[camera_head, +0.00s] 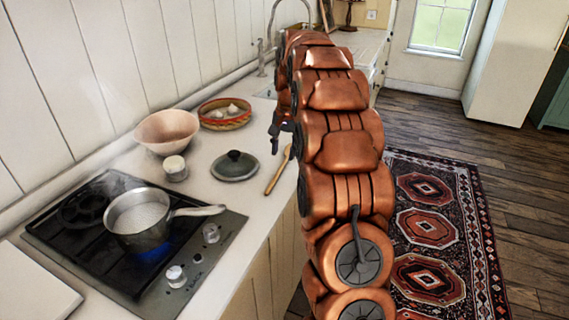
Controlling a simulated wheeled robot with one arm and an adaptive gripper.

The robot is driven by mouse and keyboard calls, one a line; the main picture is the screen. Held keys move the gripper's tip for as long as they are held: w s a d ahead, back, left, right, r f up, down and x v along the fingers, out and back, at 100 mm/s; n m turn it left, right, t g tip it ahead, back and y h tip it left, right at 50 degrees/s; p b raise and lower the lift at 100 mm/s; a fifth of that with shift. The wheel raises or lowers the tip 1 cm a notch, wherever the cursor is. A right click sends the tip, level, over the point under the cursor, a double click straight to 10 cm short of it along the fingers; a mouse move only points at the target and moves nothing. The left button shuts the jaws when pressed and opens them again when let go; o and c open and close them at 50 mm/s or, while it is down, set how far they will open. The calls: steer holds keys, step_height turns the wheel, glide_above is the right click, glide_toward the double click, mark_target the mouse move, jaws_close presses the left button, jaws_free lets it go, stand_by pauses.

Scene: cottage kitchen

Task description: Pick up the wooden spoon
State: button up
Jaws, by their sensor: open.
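The wooden spoon (279,170) lies on the pale counter near its front edge, to the right of the dark lid. Its long axis runs from lower left to upper right, and my arm stands close on its right. My gripper (274,141) is partly visible beyond the arm's left side, past the spoon's far end. It is open and appears to hold nothing. Part of the gripper is hidden by my arm, and I cannot tell its height above the counter.
A steaming saucepan (142,219) sits over a lit blue flame on the black hob (70,240). A dark pot lid (234,165), a small cup (176,168), a pinkish bowl (166,131) and a basket (225,117) stand on the counter. A tap (263,58) rises behind.

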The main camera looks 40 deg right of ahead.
mark_target(281, 167)
steer(key=shift+w+a+f+p, duration=0.15)
steer(key=shift+f+p, duration=0.25)
steer(key=shift+f, duration=0.9)
steer(key=shift+w+a+f+p, duration=0.1)
steer(key=shift+f+p, duration=0.25)
steer(key=shift+f, duration=0.9)
jaws_close()
